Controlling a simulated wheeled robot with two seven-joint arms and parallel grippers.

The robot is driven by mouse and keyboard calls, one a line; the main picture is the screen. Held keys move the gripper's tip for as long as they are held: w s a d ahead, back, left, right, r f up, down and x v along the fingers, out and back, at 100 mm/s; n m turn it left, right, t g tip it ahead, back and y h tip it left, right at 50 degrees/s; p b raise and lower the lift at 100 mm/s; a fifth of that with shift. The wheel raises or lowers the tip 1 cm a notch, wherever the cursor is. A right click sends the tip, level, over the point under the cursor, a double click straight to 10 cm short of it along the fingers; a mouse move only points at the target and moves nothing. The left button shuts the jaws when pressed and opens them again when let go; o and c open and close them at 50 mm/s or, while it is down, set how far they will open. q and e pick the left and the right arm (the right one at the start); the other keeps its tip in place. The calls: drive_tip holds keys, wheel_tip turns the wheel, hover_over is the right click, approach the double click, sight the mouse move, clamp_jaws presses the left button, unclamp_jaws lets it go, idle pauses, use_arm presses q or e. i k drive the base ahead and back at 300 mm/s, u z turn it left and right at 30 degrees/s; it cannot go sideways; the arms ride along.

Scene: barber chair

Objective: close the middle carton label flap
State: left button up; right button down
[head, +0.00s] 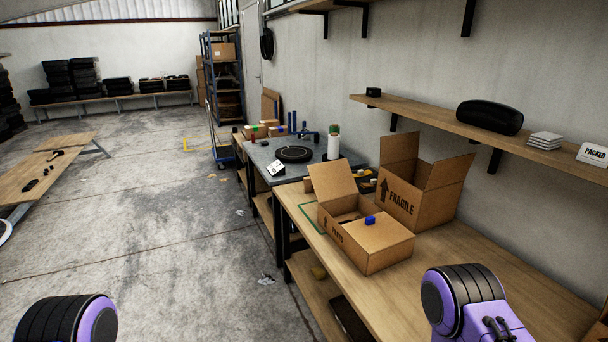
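Two open cardboard cartons stand on the wooden workbench (385,292). The nearer, low carton (385,254) has one flap (334,182) standing up at its far left side. A strip of its dark inside shows, and a small blue object (370,220) is at its top. The taller carton marked FRAGILE (428,209) stands behind it to the right, with raised flaps (400,158). I cannot tell which carton is the middle one. Only purple and black links of my two arms show at the bottom corners. Both grippers are out of view.
A wall shelf (470,131) above the bench holds a black case (489,117), white tiles (545,140) and a PACKED sign (593,154). A grey table (262,158) with small items stands beyond the cartons.

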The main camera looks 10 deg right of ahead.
sight(333, 180)
drive_tip(key=u, duration=0.9)
drive_tip(key=k, duration=1.2)
drive_tip(key=u, duration=0.75)
drive_tip(key=i, duration=1.4)
drive_tip(key=z, duration=0.65)
drive_tip(key=i, duration=2.45)
drive_tip(key=z, duration=1.2)
drive_tip(key=i, duration=1.2)
drive_tip(key=z, duration=1.75)
drive_tip(key=i, duration=0.65)
drive_tip(key=z, duration=0.45)
